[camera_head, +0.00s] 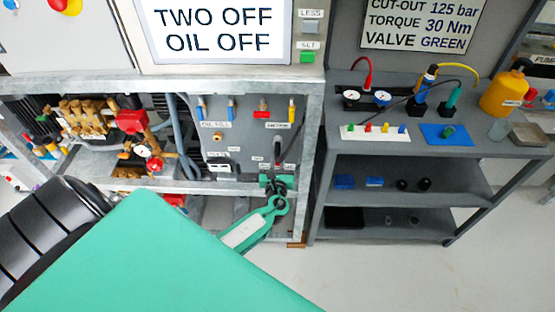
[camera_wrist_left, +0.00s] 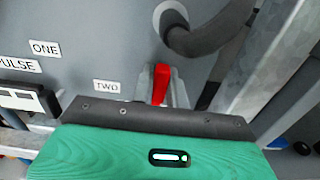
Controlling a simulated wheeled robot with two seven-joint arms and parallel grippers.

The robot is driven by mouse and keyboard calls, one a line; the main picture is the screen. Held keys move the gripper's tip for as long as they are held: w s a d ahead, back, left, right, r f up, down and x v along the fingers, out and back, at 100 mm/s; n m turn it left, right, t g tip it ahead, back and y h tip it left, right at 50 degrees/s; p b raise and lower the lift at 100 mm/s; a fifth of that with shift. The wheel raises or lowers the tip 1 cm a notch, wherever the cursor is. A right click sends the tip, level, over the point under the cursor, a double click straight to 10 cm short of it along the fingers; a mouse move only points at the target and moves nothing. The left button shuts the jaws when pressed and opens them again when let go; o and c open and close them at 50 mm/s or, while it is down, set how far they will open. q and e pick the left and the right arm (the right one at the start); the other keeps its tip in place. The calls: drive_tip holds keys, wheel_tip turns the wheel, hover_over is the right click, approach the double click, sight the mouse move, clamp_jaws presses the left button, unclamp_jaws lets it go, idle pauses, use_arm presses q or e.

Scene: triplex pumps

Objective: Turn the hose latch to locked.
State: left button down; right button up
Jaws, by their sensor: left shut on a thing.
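The hose latch, a small red lever (camera_wrist_left: 161,84), shows in the left wrist view, in front of the grey panel just below the end of a dark hose (camera_wrist_left: 208,32). My left gripper (camera_wrist_left: 163,92) has its grey fingers on both sides of the red lever and is shut on it. The lever points roughly up and down in that view; I cannot tell its locked or unlocked position. In the head view my left gripper (camera_head: 277,184) reaches the lower right of the pump frame, and the latch is hidden there. My right gripper is not in view.
A galvanised frame post (camera_head: 311,130) stands close to the right of my left gripper. A grey shelf unit (camera_head: 330,190) with gauges and a yellow can (camera_head: 503,92) is further right. Labels ONE and TWO (camera_wrist_left: 107,87) are on the panel. The floor at lower right is clear.

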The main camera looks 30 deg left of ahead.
use_arm(q)
drive_tip(key=shift+f, duration=0.1)
drive_tip(key=c, duration=1.4)
unclamp_jaws()
drive_tip(key=shift+c, duration=0.2)
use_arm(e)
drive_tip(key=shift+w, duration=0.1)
use_arm(q)
drive_tip(key=b+v, duration=0.1)
drive_tip(key=v, duration=1.3)
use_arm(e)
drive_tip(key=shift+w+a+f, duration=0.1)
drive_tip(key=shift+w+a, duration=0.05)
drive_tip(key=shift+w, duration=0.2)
use_arm(q)
drive_tip(key=shift+a, duration=0.1)
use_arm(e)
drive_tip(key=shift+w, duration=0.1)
